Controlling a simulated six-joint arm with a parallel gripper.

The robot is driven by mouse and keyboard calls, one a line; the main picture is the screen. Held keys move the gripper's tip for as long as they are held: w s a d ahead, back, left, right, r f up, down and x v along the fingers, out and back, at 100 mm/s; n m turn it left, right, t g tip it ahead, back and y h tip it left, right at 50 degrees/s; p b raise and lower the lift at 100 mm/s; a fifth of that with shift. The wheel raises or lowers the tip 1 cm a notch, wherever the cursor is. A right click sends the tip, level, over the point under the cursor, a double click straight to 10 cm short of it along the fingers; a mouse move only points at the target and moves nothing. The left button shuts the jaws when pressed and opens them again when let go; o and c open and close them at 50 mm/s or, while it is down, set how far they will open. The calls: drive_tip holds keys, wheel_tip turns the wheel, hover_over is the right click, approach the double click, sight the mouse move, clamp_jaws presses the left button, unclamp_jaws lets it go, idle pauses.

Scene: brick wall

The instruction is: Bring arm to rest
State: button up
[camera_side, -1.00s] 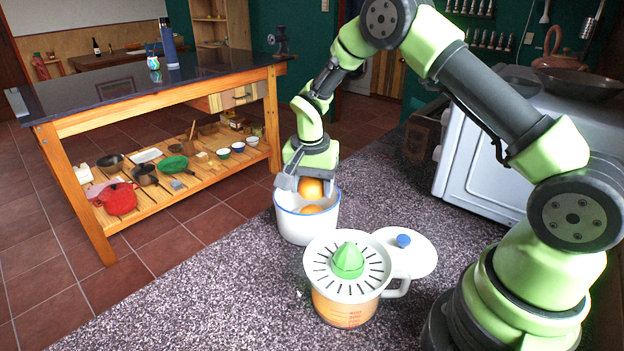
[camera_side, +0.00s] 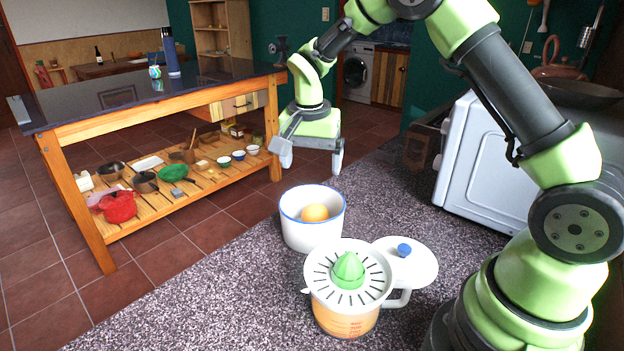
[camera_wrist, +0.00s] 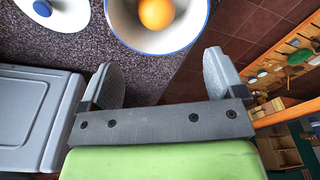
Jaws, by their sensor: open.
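My gripper (camera_side: 312,160) is open and empty, raised above the white bowl with a blue rim (camera_side: 313,236) in the side view. An orange fruit (camera_side: 315,212) lies inside the bowl. In the wrist view the two fingers of my gripper (camera_wrist: 164,80) stand wide apart with nothing between them. The bowl (camera_wrist: 196,22) and the orange fruit (camera_wrist: 156,13) show beyond the fingers, at the top of that view.
A juicer with a green cone (camera_side: 348,268) and orange liquid in its jug stands in front of the bowl. A white lid with a blue knob (camera_side: 420,262) lies beside it. A white appliance (camera_side: 480,165) stands at the right. A wooden table (camera_side: 160,105) is at the left.

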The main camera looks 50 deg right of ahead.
drive_tip(key=shift+a+r, duration=0.15)
drive_tip(key=shift+r, duration=0.75)
drive_tip(key=s+a+r+n+t+y, duration=0.1)
drive_tip(key=s+a+r+n+t, duration=0.15)
drive_tip(key=s+r, duration=0.5)
drive_tip(key=s+a+r+n+t+y, duration=0.1)
drive_tip(key=s+a+r+n+t, duration=0.15)
drive_tip(key=s+r, duration=0.5)
drive_tip(key=s+a+f+n+t+y, duration=0.1)
drive_tip(key=s+a+n, duration=0.1)
drive_tip(key=s, duration=0.6)
drive_tip(key=shift+a+f+n+t, duration=0.2)
drive_tip(key=shift+a+n+t, duration=0.15)
drive_tip(key=shift+n, duration=0.55)
